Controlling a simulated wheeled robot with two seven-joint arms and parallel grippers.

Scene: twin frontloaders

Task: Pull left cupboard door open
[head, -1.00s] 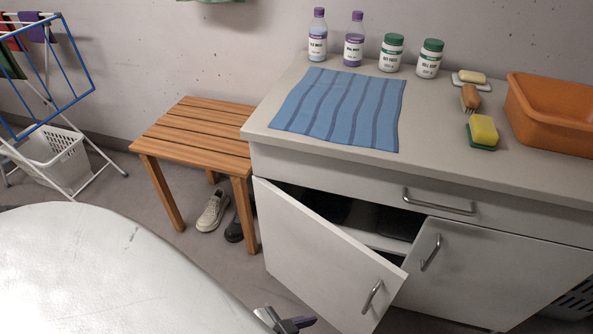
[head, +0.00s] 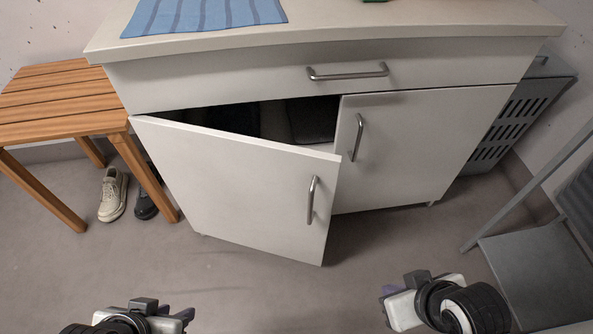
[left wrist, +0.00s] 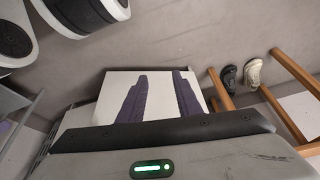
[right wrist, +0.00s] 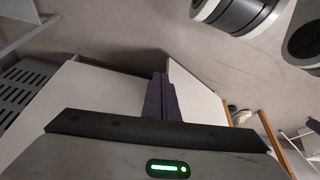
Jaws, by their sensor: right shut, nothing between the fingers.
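The left cupboard door (head: 240,190) is white and stands ajar, swung out from its left side. A dark gap shows above it. Its vertical metal handle (head: 311,200) is near its free right edge. My left gripper (head: 188,316) is low in the head view, apart from the door; its two purple fingers stand apart and empty in the left wrist view (left wrist: 162,97), with a white panel beyond. My right gripper (head: 386,294) is in front and right of the door, touching nothing; its fingers are together in the right wrist view (right wrist: 160,97).
The right cupboard door (head: 425,145) is shut, with a drawer (head: 250,80) above. A wooden bench (head: 60,95) with shoes (head: 113,195) under it stands at left. A grey chair (head: 540,270) and a slatted grey crate (head: 510,120) are at right. Floor before the cupboard is clear.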

